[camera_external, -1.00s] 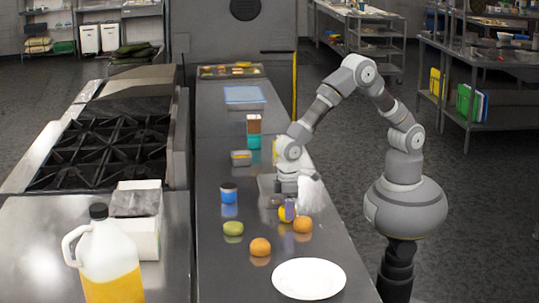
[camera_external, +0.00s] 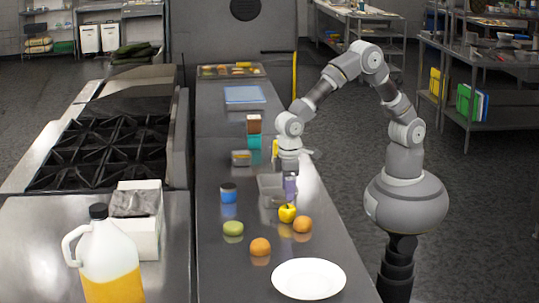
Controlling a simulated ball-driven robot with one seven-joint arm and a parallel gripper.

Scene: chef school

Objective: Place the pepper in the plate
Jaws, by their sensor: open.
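The yellow pepper (camera_external: 287,214), a small rounded yellow item with a dark stem, sits on the steel counter just left of an orange. The white plate (camera_external: 308,279) lies empty at the near end of the counter. My gripper (camera_external: 290,196) is just above the pepper, pointing down, with purplish fingers. It is open and holds nothing that I can see. The fingers overlap in this view, so the gap between them is hidden. I cannot tell whether a fingertip touches the pepper's top.
An orange (camera_external: 303,224) stands right beside the pepper. Another orange (camera_external: 260,246) and a green fruit (camera_external: 233,228) lie nearer left. A blue jar (camera_external: 229,192) and a grey container (camera_external: 270,186) are behind. Bare counter lies between the oranges and the plate.

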